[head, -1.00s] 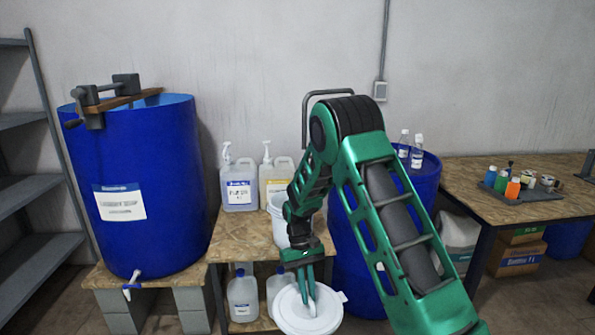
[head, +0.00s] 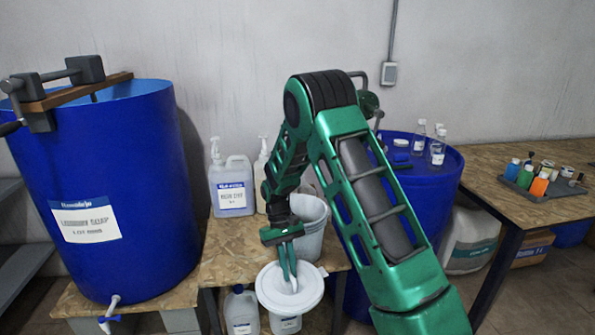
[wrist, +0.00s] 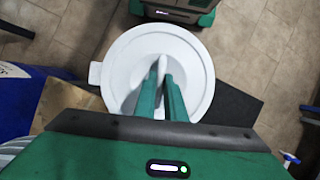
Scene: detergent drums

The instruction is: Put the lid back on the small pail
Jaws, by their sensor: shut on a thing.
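My gripper (head: 288,270) is shut on the raised white grip in the middle of the white round lid (head: 271,293). The lid hangs roughly level in front of the wooden table's front edge. In the wrist view the lid (wrist: 195,55) lies between and beyond my fingers (wrist: 162,95), with a small tab at its left side. The small pail (head: 312,236), pale grey-white and open at the top, stands on the table behind my gripper and partly hidden by my arm. The lid is apart from the pail, lower and nearer to me.
A big blue drum (head: 115,200) with a tap stands at the left. A pump jug (head: 232,188) stands behind on the wooden table (head: 228,262). Another blue drum (head: 425,185) with bottles on top is right of the pail. A side table (head: 510,165) holds small bottles.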

